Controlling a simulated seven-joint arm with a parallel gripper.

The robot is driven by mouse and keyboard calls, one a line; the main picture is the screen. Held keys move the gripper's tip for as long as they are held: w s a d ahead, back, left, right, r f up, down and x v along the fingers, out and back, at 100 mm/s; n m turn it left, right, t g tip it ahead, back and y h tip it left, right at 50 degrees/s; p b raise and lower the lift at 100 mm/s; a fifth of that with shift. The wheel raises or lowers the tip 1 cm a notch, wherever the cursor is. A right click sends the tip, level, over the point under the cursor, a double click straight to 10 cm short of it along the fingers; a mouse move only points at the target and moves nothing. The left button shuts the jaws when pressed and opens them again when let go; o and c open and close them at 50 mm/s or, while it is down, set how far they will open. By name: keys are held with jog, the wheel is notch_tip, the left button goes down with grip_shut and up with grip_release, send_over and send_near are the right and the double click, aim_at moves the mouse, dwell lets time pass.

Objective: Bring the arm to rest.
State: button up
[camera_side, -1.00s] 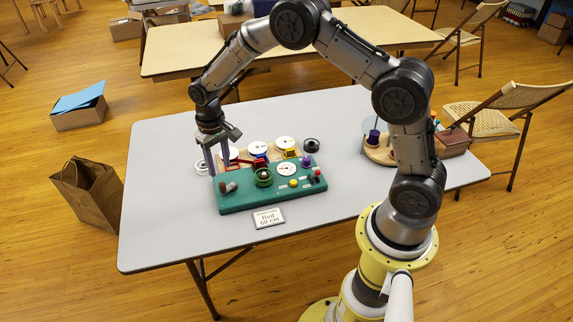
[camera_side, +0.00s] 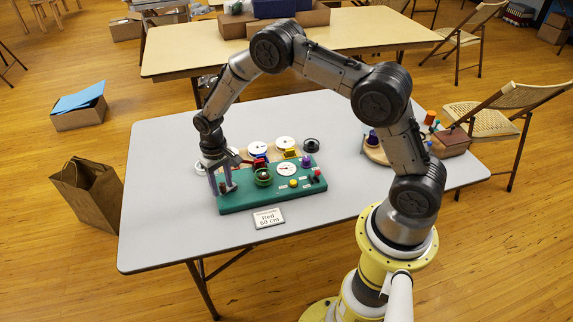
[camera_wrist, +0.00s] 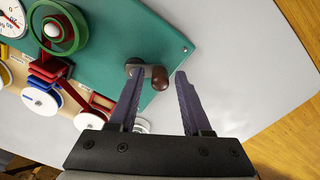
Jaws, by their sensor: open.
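My gripper (camera_side: 220,188) is open over the left end of the green board (camera_side: 250,198). In the wrist view, its two dark purple fingers (camera_wrist: 158,76) are spread wide. A small lever with a brown rounded knob (camera_wrist: 160,78) stands near the board's corner, between the fingertips in that view and closer to the left finger. Whether a finger touches it cannot be told. In the side view the fingers partly hide the lever.
The board carries a green ring (camera_side: 263,177), a dial (camera_side: 287,169) and small knobs. Behind it are spools (camera_side: 285,143). A "Red 60 cm" sign (camera_side: 268,217) lies in front. A wooden box (camera_side: 451,142) is at right. The grey table's (camera_side: 165,230) left front is clear.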

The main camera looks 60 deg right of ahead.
jog(key=shift+f, duration=0.1)
jog(key=shift+c, duration=0.3)
grip_shut()
